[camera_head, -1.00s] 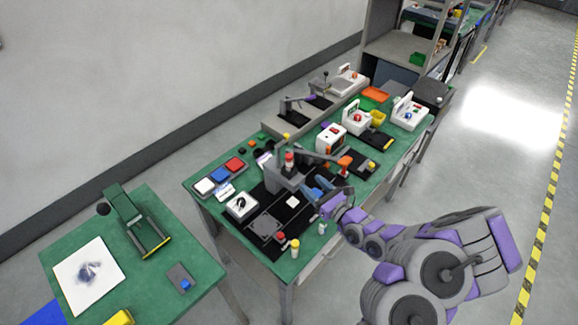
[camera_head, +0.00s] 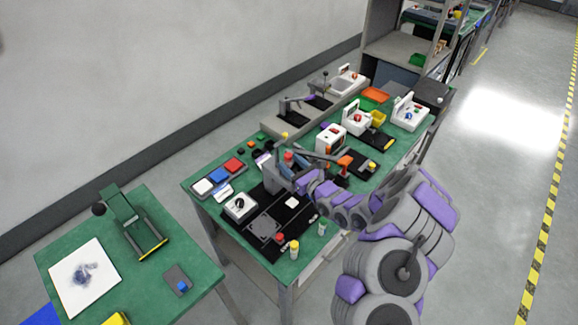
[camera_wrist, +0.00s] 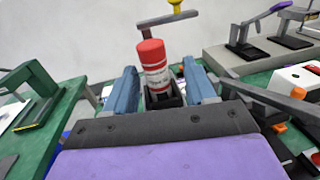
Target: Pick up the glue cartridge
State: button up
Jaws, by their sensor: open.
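The glue cartridge (camera_wrist: 154,66) has a red cap and a printed white and red label. In the wrist view it stands in a dark holder (camera_wrist: 165,100), leaning slightly left, its lower end hidden inside. My gripper (camera_wrist: 160,72) is open, with one blue finger on each side of the cartridge and gaps visible between. In the head view the cartridge's red top (camera_head: 288,155) shows above the grey fixture on the green bench, and my gripper reaches it from the right, partly hidden by my wrist.
A white and orange device (camera_head: 331,138) stands behind. A second green table (camera_head: 190,255) is at lower left.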

jog(key=shift+w+a, duration=0.45)
jog(key=shift+a, duration=0.35)
jog(key=shift+c, duration=0.3)
jog(key=shift+d, duration=0.2)
jog(key=c, duration=1)
jog(key=shift+o, duration=0.2)
jog(key=shift+r, duration=0.1)
